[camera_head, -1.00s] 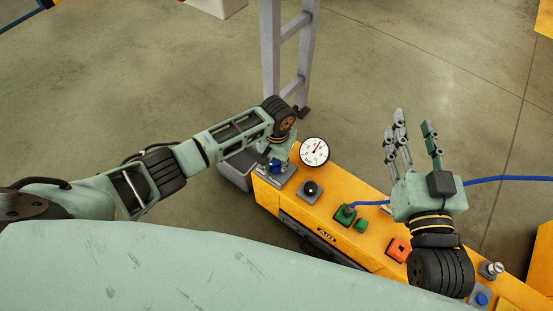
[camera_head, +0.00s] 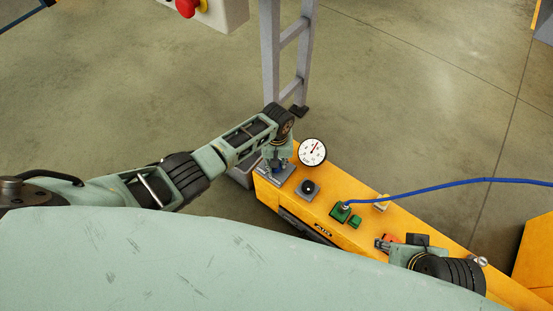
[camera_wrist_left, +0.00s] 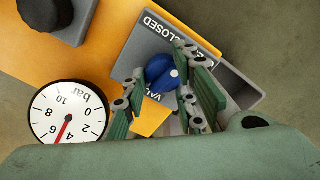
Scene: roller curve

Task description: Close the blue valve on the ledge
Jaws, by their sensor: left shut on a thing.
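The blue valve (camera_wrist_left: 160,72) sits on a grey plate marked "CLOSED" (camera_wrist_left: 165,35) at the far left end of the yellow ledge (camera_head: 338,188). My left gripper (camera_wrist_left: 158,88) has its fingers on both sides of the valve and is shut on it. In the head view my left gripper (camera_head: 277,160) points down over the plate and mostly hides the valve. My right gripper (camera_head: 386,245) is low over the right part of the ledge, near an orange-red part. It is seen side-on, so its opening is unclear.
A pressure gauge (camera_head: 312,152) stands beside the valve; its needle also shows in the left wrist view. A black knob (camera_head: 308,187), a green connector (camera_head: 340,211) with a blue hose (camera_head: 440,187), and a green block (camera_head: 355,222) sit along the ledge. A ladder-like post (camera_head: 288,55) stands behind.

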